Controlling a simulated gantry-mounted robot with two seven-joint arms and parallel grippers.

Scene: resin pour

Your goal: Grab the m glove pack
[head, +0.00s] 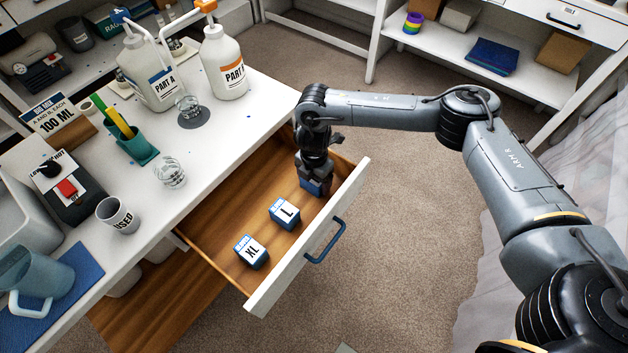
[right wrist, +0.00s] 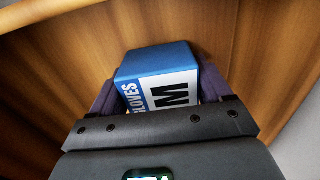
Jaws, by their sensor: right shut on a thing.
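The M glove pack (right wrist: 156,66) is a small blue and white box marked GLOVES and M, seen in the right wrist view between my right gripper's fingers (right wrist: 165,88). In the head view the blue pack (head: 316,187) shows only partly under my right gripper (head: 315,180), in the far end of the open drawer. The right gripper is shut on the pack. Whether the pack touches the drawer floor I cannot tell. My left gripper is not in view.
The open wooden drawer (head: 222,232) also holds the L pack (head: 284,213) and the XL pack (head: 251,252). Its white front with a blue handle (head: 326,241) stands close to the gripper. The white bench top (head: 225,130) beside it carries bottles and cups.

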